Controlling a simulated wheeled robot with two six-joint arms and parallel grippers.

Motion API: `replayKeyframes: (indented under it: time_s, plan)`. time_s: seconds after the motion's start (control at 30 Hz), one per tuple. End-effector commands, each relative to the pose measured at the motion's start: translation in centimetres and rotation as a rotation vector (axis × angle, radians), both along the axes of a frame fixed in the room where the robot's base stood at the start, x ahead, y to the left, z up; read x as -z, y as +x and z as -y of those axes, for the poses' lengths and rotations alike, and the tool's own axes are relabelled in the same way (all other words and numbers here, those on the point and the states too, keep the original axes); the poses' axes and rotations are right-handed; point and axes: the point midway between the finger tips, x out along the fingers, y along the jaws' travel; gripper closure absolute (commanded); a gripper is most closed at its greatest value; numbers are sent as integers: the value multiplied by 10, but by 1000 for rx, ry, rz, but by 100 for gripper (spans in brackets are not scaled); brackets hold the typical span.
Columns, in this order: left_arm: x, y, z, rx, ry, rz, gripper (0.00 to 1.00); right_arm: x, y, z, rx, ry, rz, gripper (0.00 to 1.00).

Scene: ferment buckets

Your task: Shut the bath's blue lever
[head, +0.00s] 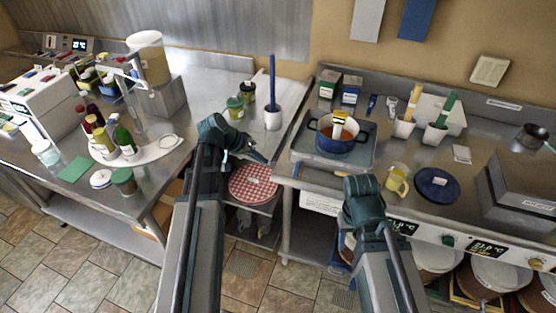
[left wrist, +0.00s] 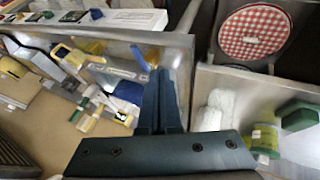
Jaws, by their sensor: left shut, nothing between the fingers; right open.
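A small blue lever-like piece (left wrist: 140,58) shows in the left wrist view at the steel counter's edge, just left of my closed fingertips; I cannot tell whether they touch. A steel bath-like unit (head: 303,157) holds a blue pot (head: 345,146). My left gripper (head: 263,159) is shut and empty at the gap left of that unit; its fingers show in the left wrist view (left wrist: 160,82). My right gripper (head: 343,174) is open, mostly hidden by its own wrist, in front of the unit.
A stool with a red-checked top (head: 253,186) stands low in the gap between the counters. A white holder with a blue handle (head: 273,118) stands on the left counter.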

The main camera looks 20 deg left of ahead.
Motion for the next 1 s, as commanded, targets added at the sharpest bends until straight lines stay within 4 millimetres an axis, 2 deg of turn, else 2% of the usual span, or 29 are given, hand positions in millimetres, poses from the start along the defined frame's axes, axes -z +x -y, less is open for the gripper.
replayKeyframes:
  time_s: [0.13, 0.53, 1.0]
  plan:
    - [-4, 2, -7, -10, -8, 14, 100, -2, 0, 0, 0, 0, 0, 50]
    - [2, 4, -5, -8, -7, 13, 100, 4, 0, 0, 0, 0, 0, 50]
    - [65, 35, 26, -8, -6, 13, 100, 67, 0, 0, 1, 0, 0, 50]
